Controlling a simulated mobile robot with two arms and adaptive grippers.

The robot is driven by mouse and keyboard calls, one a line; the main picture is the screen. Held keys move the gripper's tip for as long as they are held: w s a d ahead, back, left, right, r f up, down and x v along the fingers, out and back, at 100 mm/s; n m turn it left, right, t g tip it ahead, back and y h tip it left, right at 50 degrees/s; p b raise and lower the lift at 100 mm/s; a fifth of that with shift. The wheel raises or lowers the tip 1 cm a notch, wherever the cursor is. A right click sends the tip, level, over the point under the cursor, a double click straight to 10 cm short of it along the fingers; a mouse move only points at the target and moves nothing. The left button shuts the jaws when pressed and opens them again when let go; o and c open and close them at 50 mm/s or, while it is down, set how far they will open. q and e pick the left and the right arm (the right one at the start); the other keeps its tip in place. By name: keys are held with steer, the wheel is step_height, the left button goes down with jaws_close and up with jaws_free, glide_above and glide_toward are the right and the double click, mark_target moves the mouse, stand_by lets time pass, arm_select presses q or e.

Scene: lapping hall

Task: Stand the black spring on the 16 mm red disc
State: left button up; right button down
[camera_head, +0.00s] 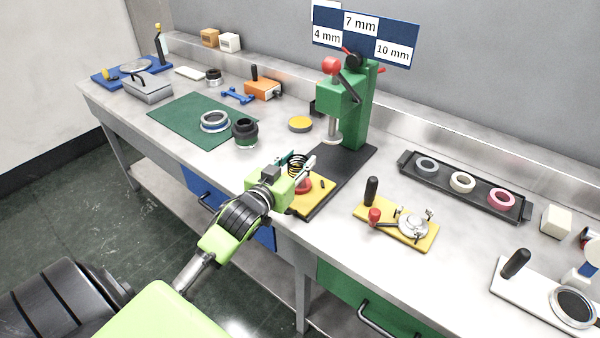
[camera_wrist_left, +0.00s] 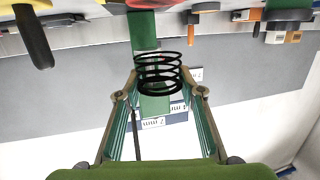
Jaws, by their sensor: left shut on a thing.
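My left gripper (camera_head: 296,172) is shut on the black spring (camera_head: 297,160), an open coil that stands roughly upright between the fingers. The spring also shows between the fingertips in the left wrist view (camera_wrist_left: 159,72). A red disc (camera_head: 304,187) lies on a yellow plate (camera_head: 314,200) just below the gripper, partly hidden by it. I cannot tell whether the spring touches the disc, and no 16 mm mark is readable. My right gripper is not in view.
A green press (camera_head: 358,105) on a dark base (camera_head: 345,171) stands right behind the gripper, under a sign reading 4, 7 and 10 mm (camera_head: 362,35). A yellow fixture (camera_head: 378,222) and black ring tray (camera_head: 440,183) are to the right. A green mat (camera_head: 180,118) is left.

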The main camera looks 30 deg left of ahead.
arm_select(q)
steer(key=shift+w+a+f, duration=0.2)
steer(key=shift+w+f, duration=0.35)
steer(key=shift+f, duration=0.2)
steer(key=shift+w+f, duration=0.15)
steer(key=shift+f, duration=0.85)
steer(key=shift+w+f, duration=0.1)
steer(key=shift+f, duration=0.85)
steer(key=o, duration=1)
steer(key=shift+r, duration=0.2)
steer(key=shift+s, duration=0.35)
steer(key=v, duration=1.1)
steer(key=shift+s, duration=0.15)
